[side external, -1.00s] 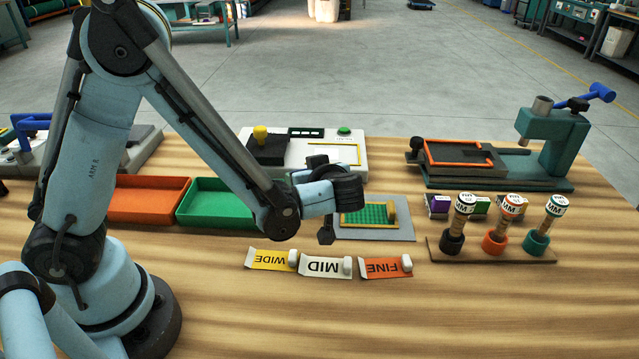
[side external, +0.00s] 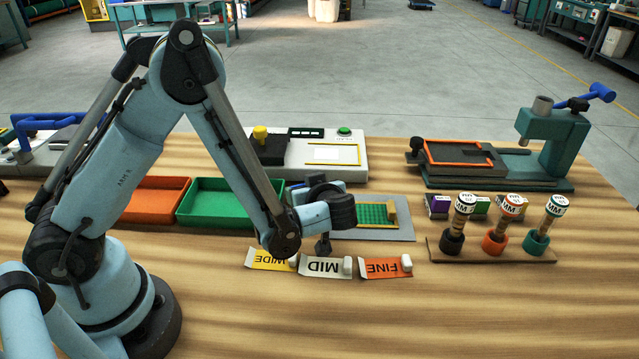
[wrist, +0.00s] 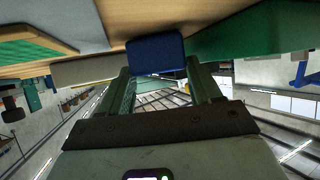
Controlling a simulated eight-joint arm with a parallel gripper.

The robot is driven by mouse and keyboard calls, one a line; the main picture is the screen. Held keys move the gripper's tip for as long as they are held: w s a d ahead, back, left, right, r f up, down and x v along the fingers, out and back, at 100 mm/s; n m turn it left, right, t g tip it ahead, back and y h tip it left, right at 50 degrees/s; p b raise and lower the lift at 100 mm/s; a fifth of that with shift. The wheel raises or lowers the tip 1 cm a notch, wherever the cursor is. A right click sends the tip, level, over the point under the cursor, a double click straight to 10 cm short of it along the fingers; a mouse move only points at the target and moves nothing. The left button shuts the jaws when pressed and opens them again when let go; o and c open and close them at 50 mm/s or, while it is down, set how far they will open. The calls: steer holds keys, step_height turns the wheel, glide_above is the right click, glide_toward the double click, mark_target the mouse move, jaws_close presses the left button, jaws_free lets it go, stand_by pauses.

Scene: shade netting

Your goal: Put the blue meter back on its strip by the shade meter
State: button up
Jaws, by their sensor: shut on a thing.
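My gripper (side external: 323,246) is shut on the blue meter, which shows as a dark blue block (wrist: 155,53) between its fingers in the wrist view. The shade meter (side external: 355,172) is a white unit with a green button and a yellow corner frame, behind my gripper. Its strip cannot be picked out clearly. The gap between the held meter and the table cannot be judged.
A green tray (side external: 183,216) and an orange tray (side external: 113,214) stand left. A grey board (side external: 400,233) with green mesh lies right of my gripper. WIDE (side external: 266,262), MID (side external: 318,268) and FINE (side external: 383,267) cards lie in front. A rack (side external: 490,257) and a teal press (side external: 562,140) stand right.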

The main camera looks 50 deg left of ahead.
steer(key=shift+f, duration=0.1)
steer(key=o, duration=1)
steer(key=shift+c, duration=0.2)
steer(key=shift+d+r, duration=0.25)
steer(key=shift+r, duration=0.05)
steer(key=v, duration=1.1)
steer(key=s+a+r+m+t+h, duration=0.2)
steer(key=s+a+r+m+h, duration=0.4)
steer(key=m+h, duration=0.5)
steer(key=shift+s+r+m, duration=0.25)
steer(key=shift+m, duration=0.95)
